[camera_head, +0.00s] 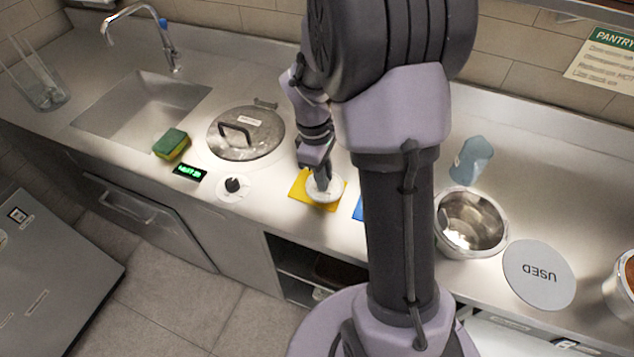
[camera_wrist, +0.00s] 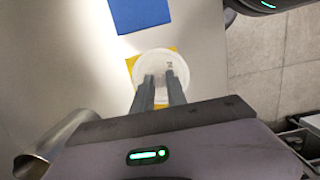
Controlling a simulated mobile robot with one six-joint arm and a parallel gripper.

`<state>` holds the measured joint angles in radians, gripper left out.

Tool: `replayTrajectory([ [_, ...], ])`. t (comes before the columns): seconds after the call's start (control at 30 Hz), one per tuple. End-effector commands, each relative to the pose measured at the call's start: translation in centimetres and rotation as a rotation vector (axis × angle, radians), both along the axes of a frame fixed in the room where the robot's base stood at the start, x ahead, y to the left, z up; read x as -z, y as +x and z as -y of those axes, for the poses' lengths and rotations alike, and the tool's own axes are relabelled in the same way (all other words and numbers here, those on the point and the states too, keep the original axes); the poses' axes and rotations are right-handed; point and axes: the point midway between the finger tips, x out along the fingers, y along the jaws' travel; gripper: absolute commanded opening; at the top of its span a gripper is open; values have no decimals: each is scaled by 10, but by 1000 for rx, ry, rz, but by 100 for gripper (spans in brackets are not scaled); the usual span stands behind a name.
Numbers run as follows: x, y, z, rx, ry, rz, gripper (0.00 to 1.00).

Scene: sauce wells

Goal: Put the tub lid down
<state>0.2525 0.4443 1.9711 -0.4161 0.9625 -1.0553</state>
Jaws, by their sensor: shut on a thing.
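The white round tub lid (camera_head: 332,193) is over the yellow square mat (camera_head: 300,189) on the counter. My gripper (camera_head: 322,180) points down and is shut on the lid. In the wrist view the lid (camera_wrist: 158,60) lies at the tips of my two fingers (camera_wrist: 161,86), and corners of the yellow mat (camera_wrist: 131,64) show around it. I cannot tell whether the lid touches the mat or is just above it.
A blue mat (camera_head: 358,209) lies right of the yellow one, partly hidden by my arm. A lidded well (camera_head: 240,150), dial (camera_head: 233,188), sponge (camera_head: 171,143) and sink are left.

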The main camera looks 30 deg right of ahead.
Motion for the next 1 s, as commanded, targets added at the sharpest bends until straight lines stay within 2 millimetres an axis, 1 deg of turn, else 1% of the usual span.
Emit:
replayTrajectory([
  [0.03, 3, 11, -2, -2, 0, 1, 0],
  [0.07, 4, 16, -3, -1, -1, 1, 0],
  [0.17, 6, 25, -5, 0, 1, -1, 0],
  [0.27, 23, 25, -5, -1, 1, -2, 0],
  [0.3, 32, 25, -5, -1, 0, -1, 0],
  [0.37, 40, 25, -5, 0, 0, -1, 0],
  [0.57, 37, 25, -4, 0, -1, 1, 0],
  [0.7, 41, 25, -4, 0, 0, 0, 0],
  [0.73, 41, 25, -4, 0, 0, 0, 22],
  [0.8, 41, 25, -4, 0, 0, 0, 35],
  [0.83, 41, 25, -4, 0, 0, 0, 40],
  [1.0, 41, 25, -4, 0, 0, 0, 40],
])
